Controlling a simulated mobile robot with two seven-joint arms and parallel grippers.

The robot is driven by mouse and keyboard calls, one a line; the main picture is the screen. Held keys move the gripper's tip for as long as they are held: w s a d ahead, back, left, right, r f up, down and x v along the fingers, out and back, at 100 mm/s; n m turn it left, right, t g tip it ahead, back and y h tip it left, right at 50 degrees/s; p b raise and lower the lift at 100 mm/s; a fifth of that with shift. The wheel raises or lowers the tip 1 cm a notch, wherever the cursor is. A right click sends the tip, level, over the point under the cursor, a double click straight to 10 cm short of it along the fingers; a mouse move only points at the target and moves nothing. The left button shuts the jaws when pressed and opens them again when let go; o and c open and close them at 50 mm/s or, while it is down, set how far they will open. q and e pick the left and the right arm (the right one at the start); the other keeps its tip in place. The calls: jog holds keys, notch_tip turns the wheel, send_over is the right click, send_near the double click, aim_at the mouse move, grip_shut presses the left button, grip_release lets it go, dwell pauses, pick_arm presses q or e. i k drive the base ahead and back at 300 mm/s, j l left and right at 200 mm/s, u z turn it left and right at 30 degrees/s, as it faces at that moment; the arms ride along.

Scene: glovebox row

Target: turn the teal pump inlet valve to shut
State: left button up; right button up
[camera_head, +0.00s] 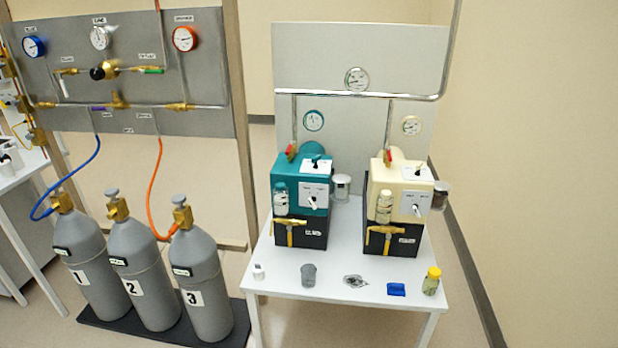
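The teal pump (288,172) stands on the left half of the white table, on a black base. A small red-handled valve (291,152) sits at its top left, at the foot of a thin vertical pipe. The red handle looks tilted, but its exact setting is too small to tell. The frame has no label I can read to say which is the inlet. Neither of my grippers is in view.
A cream pump (399,178) with similar valves stands to the right. Along the front of the white table (330,286) are a grey cup (308,275), a blue item (396,289) and a yellow-capped jar (431,281). Numbered gas cylinders (204,280) stand left; floor is clear at right.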

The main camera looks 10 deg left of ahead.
aim_at(290, 148)
jog(key=i+j, duration=0.4)
jog(key=i, duration=0.2)
jog(key=i+j, duration=0.35)
jog(key=i, duration=0.2)
jog(key=i+j, duration=0.4)
jog(key=i, duration=0.2)
